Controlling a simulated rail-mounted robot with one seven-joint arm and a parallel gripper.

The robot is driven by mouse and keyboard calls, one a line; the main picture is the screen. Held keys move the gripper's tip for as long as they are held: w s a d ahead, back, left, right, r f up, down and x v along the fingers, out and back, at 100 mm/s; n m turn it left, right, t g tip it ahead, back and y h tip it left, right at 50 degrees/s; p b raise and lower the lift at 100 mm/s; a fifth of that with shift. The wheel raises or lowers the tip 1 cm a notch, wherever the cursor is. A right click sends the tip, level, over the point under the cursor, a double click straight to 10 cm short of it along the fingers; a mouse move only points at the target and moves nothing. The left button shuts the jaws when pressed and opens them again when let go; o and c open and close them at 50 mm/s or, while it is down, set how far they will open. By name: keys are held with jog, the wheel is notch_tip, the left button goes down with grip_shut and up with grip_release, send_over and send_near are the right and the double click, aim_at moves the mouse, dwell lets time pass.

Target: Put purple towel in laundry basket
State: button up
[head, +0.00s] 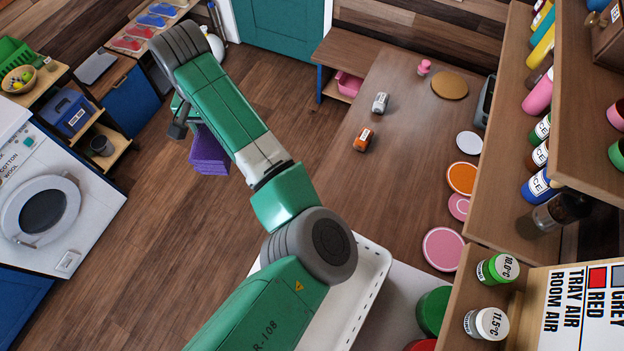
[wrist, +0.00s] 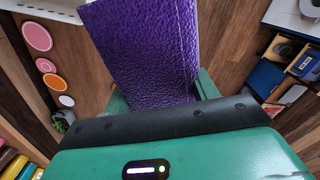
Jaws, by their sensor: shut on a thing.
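The purple towel (head: 208,152) hangs from my gripper (head: 193,128) above the wooden floor in the head view. In the wrist view the towel (wrist: 145,50) is a thick textured slab filling the middle. My gripper (wrist: 162,98) is shut on it, with green finger parts showing at both sides. A white container with small holes in its wall (head: 372,290) stands at the lower middle of the head view, partly hidden by my arm; it looks like the laundry basket. A white holed corner (wrist: 45,10) at the top left of the wrist view seems to be the same container.
A white washing machine (head: 45,210) stands at left, by shelves with a blue bin (head: 70,112) and green basket (head: 14,50). A long wooden counter (head: 400,140) at right bears small items and round discs. Bottle shelves (head: 505,110) line the right. The floor between is clear.

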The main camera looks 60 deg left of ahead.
jog(key=w+d+f+m+p, duration=0.1)
jog(key=w+d+f+m, duration=0.15)
jog(key=d+f, duration=0.9)
jog(key=w+d+f+m, duration=0.25)
jog(key=d+f, duration=0.55)
jog(key=d, duration=0.6)
jog(key=s+d+f, duration=0.4)
jog(key=d, duration=0.1)
notch_tip(320, 180, down, 10)
jog(key=shift+f, duration=0.15)
jog(key=o, duration=1.1)
jog(key=shift+c, duration=0.2)
